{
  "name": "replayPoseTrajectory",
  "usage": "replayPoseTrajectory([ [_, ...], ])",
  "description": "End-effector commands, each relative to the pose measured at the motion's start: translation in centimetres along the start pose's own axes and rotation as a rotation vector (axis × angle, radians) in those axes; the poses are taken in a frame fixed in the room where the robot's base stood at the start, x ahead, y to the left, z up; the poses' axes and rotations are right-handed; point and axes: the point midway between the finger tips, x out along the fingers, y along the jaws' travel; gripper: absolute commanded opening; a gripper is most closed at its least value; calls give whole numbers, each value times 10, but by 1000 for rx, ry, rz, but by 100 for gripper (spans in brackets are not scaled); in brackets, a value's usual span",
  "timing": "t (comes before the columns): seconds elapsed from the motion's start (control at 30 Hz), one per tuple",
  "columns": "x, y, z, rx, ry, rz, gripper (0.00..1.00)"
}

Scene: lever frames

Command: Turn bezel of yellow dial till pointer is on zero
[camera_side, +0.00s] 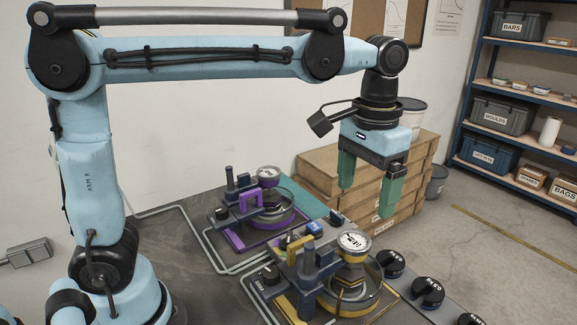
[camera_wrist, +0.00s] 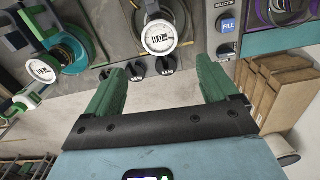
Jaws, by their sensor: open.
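The yellow dial (camera_side: 354,241) has a white round face and sits above a yellow-edged fixture at the lower right of the side view. Its pointer and zero mark are too small to read. My gripper (camera_side: 367,190) has two green fingers, pointing down, spread apart with nothing between them. It hangs above and behind the yellow dial, clear of it. In the wrist view my gripper (camera_wrist: 163,70) is open, with a white-faced dial (camera_wrist: 159,37) beyond the fingertips. This dial stands between the green and purple fixtures; no yellow shows clearly on it there.
A purple fixture with its own dial (camera_side: 268,173) stands behind the yellow one. A green fixture's dial (camera_wrist: 41,69) is at left in the wrist view. Black knobs (camera_side: 428,292) line the bench's right edge. Stacked cardboard boxes (camera_side: 340,170) stand behind the bench.

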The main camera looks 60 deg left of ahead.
Motion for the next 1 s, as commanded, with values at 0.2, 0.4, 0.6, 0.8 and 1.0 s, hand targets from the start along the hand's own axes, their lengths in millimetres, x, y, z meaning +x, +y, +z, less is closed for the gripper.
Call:
replayPoseTrajectory([
  [0.2,-32,-1,7,-3,0,0,87],
  [0.4,-20,-1,7,-3,0,0,87],
  [0.6,11,-1,7,-3,0,0,87],
  [0.8,44,-1,7,-3,1,1,87],
  [1.0,70,-1,7,-3,1,1,87],
])
